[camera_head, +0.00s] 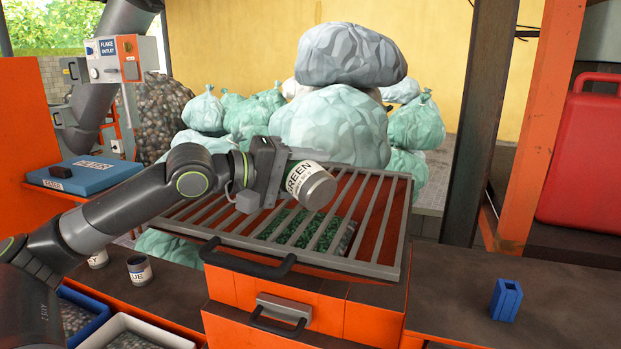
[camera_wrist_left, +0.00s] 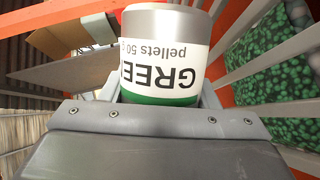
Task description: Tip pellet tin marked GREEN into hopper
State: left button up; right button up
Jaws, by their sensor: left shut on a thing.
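The pellet tin marked GREEN (camera_head: 307,184) is held on its side, tilted, above the hopper grate. It has a white label and a grey metal end. My left gripper (camera_head: 282,172) is shut on it. In the left wrist view the tin (camera_wrist_left: 165,55) sits between the fingers, with its label reading "pellets 50 g" and a green band. The hopper (camera_head: 388,281) is an orange box with a barred grey grate on top. Green pellets (camera_head: 305,230) lie below the bars, and they also show in the left wrist view (camera_wrist_left: 270,80). The tin's mouth is not clearly visible.
A tin marked BLUE (camera_head: 139,270) and another tin (camera_head: 98,259) stand on the left bench. A blue bin (camera_head: 85,318) and a white bin (camera_head: 140,326) are in front. A blue block (camera_head: 506,299) stands on the right bench. Bulging bags (camera_head: 335,122) fill the space behind the hopper.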

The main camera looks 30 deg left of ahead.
pick_arm(q)
jog(key=shift+r+m+y+p, duration=0.3)
jog(key=shift+r+m+p, duration=0.1)
jog(key=shift+r+m, duration=0.25)
jog(key=m, duration=0.1)
jog(key=r+m+y+p, duration=0.1)
jog(key=shift+w+a+m, duration=0.1)
jog(key=shift+a+m, duration=0.1)
jog(key=shift+m, duration=0.15)
jog(key=r+m+y+p, duration=0.1)
jog(key=m+p, duration=0.1)
jog(key=a+r+m+y+p, duration=0.1)
jog(key=m+p, duration=0.1)
jog(key=p, duration=0.1)
jog(key=shift+w+a+y, duration=0.1)
jog(key=shift+w+y, duration=0.05)
jog(key=shift+y, duration=0.15)
jog(key=shift+w+a+r+m+y+p, duration=0.1)
jog(key=shift+r+m+y+p, duration=0.2)
jog(key=shift+m+p, duration=0.25)
jog(key=shift+a+f+m+b, duration=0.1)
jog(key=shift+m+b, duration=0.25)
jog(key=shift+w+a+r+m+t+y, duration=0.15)
jog(key=shift+r+m+t+y, duration=0.1)
jog(key=shift+m+t+y, duration=0.25)
